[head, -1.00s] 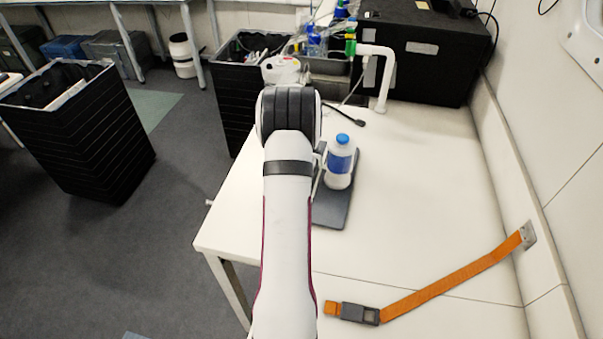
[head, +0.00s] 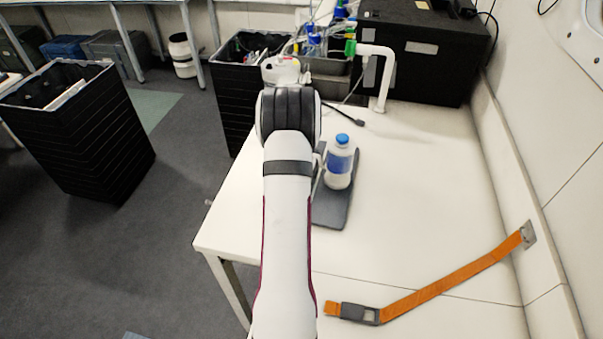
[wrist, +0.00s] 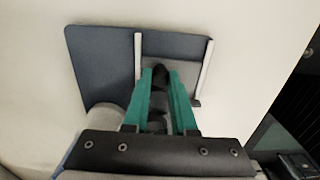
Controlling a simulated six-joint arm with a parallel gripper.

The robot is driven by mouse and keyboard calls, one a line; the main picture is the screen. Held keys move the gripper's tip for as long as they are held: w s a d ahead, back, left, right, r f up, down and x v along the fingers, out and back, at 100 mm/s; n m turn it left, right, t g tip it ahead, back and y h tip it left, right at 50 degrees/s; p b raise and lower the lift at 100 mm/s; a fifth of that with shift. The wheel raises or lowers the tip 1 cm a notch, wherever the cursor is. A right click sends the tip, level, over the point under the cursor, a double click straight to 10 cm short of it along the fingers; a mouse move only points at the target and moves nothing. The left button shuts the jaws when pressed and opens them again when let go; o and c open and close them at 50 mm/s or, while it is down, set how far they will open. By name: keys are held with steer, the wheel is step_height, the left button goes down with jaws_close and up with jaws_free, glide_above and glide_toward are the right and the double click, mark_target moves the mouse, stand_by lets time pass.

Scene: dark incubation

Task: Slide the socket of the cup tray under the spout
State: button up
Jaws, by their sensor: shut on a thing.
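The cup tray (head: 333,208) is a flat dark grey plate on the white table, partly hidden behind my arm in the head view. A white bottle with a blue cap and label (head: 339,168) stands upright on it. In the wrist view the tray (wrist: 95,62) shows from above, with two pale bars on it. My gripper (wrist: 160,78) has green fingers shut on a dark upright part of the tray between these bars. A white bent pipe, the spout (head: 384,80), stands beyond the tray, apart from the bottle. I cannot make out the socket clearly.
A large black box (head: 428,50) stands behind the spout. A thin black cable (head: 345,114) lies on the table near it. An orange strap with a grey buckle (head: 440,287) lies at front right. The table right of the tray is clear. Black bins (head: 80,130) stand on the floor at left.

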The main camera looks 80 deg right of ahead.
steer(key=shift+a, duration=1.55)
steer(key=shift+w+a, duration=0.15)
steer(key=shift+a, duration=1.4)
steer(key=o, duration=0.7)
steer(key=shift+d, duration=0.1)
